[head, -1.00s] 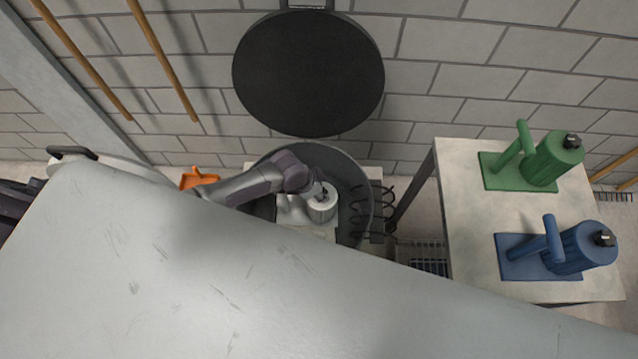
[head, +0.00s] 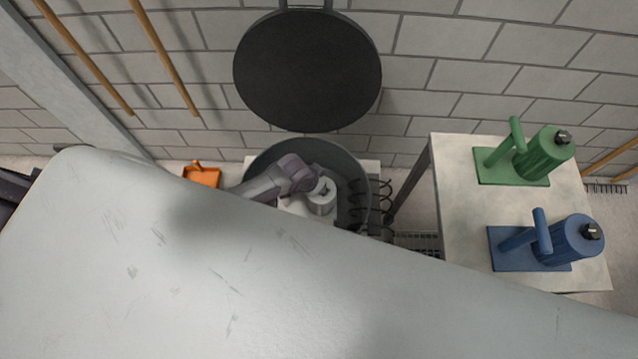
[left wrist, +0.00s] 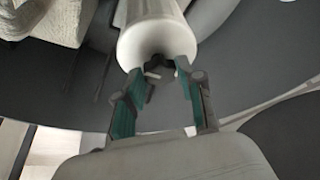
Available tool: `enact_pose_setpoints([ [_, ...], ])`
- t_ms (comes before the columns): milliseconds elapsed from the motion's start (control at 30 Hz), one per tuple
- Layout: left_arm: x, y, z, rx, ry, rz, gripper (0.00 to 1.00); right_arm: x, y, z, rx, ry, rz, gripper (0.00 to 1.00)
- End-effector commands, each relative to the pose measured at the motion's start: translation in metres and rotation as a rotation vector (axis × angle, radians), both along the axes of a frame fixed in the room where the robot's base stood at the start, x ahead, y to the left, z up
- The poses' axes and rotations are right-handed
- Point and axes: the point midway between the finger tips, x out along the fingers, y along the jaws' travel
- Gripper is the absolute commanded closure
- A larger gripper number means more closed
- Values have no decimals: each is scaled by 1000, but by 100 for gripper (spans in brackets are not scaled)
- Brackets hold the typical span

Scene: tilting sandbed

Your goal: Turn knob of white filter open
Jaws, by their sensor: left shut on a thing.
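The white filter (head: 321,203) stands inside a round dark tub, its top facing up. Its dark knob (left wrist: 158,63) sits on the round end face in the left wrist view. My left gripper (left wrist: 157,72) has its fingers on either side of this knob and is shut on it. In the head view, my left gripper (head: 321,187) is at the top of the filter. The knob's exact angle is hard to tell. My right gripper is not in view.
A large grey panel (head: 170,255) fills the foreground and hides part of my left arm. The dark tub (head: 350,165) surrounds the filter. A table (head: 455,185) at right bears a green filter (head: 540,155) and a blue filter (head: 565,243). An orange dustpan (head: 202,176) lies at left.

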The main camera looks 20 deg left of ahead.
Motion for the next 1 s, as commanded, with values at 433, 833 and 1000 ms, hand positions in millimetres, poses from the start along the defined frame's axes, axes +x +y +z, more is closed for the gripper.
enact_pose_setpoints([
  [433, 0, 0, 0, 0, -1, -1, 36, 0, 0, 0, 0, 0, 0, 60],
  [833, -12, 7, 31, 0, -2, -3, 36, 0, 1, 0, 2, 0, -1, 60],
  [1000, -23, 13, 63, 0, -3, -3, 36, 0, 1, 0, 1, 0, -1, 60],
])
